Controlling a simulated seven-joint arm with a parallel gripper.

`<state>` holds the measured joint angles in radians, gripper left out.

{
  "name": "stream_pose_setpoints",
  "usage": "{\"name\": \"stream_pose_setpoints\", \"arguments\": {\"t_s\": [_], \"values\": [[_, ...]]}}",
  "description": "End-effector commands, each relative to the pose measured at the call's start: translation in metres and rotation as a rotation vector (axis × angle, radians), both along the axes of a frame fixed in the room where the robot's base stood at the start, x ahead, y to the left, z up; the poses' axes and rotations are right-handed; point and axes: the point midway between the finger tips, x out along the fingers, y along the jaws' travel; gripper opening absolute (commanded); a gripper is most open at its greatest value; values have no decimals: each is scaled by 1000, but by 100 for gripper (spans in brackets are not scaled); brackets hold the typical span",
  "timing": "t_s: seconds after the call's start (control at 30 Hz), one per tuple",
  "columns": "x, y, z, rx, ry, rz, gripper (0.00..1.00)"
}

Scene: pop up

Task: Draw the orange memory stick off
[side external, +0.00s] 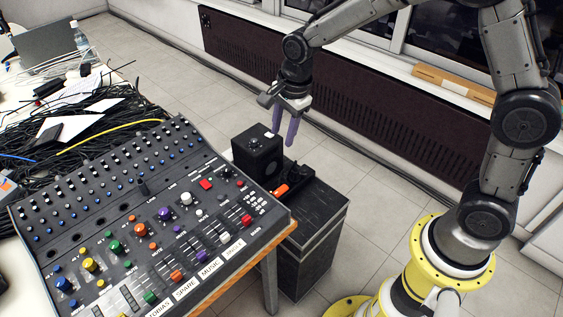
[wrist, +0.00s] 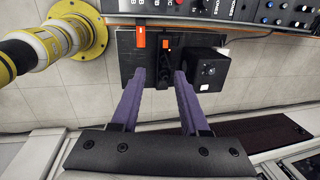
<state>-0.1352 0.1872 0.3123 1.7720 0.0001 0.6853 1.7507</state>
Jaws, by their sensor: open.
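The orange memory stick (side external: 281,190) shows as a small bright block on top of a black cabinet, close to the mixing desk's edge. In the wrist view the orange stick (wrist: 140,37) is beyond and slightly left of my fingers, beside a slim black device (wrist: 160,55). I cannot tell whether it is plugged into anything. My gripper (side external: 284,136) points down above the cabinet, its two purple fingers apart and empty. In the wrist view my gripper (wrist: 160,73) spans the near end of the black device, apart from the stick.
A black cube-shaped box (side external: 258,152) stands on the cabinet (side external: 322,212), right of the fingers in the wrist view (wrist: 205,68). The large mixing desk (side external: 140,215) borders the cabinet. Open floor (side external: 375,190) lies on the cabinet's other side.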

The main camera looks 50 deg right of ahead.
Motion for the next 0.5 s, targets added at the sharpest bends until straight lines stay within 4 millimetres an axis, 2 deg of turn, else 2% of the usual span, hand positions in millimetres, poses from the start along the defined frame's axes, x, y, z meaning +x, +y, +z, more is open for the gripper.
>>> {"name": "stream_pose_setpoints", "arguments": {"t_s": [0.03, 0.1, 0.2, 0.5], "values": [[2, 5, -25, -6, 47, 8, 45], [2, 9, -50, -13, 95, 20, 45], [-4, 14, -75, -23, 150, 33, 45], [-11, 17, -101, -30, 187, 45, 45]]}}
